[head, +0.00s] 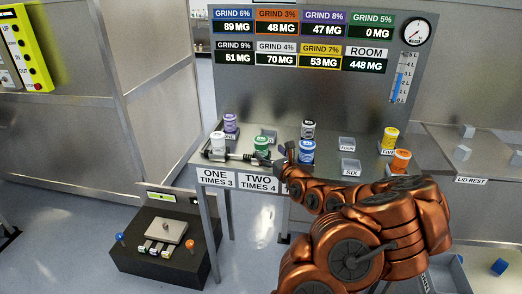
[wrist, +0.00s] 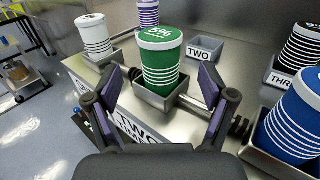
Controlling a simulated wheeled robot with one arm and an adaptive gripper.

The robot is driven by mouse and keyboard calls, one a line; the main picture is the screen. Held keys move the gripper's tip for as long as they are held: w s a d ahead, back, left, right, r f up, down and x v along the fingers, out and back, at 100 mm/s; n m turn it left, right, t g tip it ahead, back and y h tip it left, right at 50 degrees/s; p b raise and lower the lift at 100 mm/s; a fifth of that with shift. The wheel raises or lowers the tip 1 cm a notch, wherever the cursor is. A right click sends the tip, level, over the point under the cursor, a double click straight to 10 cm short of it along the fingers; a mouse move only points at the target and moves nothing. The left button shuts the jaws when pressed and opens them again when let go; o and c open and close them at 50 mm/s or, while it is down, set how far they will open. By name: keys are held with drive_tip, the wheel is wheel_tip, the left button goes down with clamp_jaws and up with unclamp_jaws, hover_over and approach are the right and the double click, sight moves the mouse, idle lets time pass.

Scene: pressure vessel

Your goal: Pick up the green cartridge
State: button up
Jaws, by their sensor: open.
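My gripper (wrist: 164,92) is open, with a finger on the near left and near right of the cartridge. The cartridge stands ahead of and between the fingers, not gripped. Whether either finger touches the holder is unclear.
A white cartridge (wrist: 94,36) stands left, a blue one (wrist: 293,118) right, a purple one (wrist: 148,12) behind. The holder marked TWO (wrist: 205,48) behind is empty. A metal rod (wrist: 193,104) lies by the right finger. Yellow (head: 390,138) and orange (head: 400,161) cartridges stand farther right.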

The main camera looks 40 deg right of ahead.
sight(265, 146)
drive_tip(key=shift+r+p+x, duration=0.2)
drive_tip(key=shift+p+x, duration=0.35)
drive_tip(key=shift+x, duration=0.85)
drive_tip(key=shift+p+x, duration=0.75)
drive_tip(key=shift+x, duration=1.2)
drive_tip(key=shift+f, duration=0.1)
drive_tip(key=c, duration=1.5)
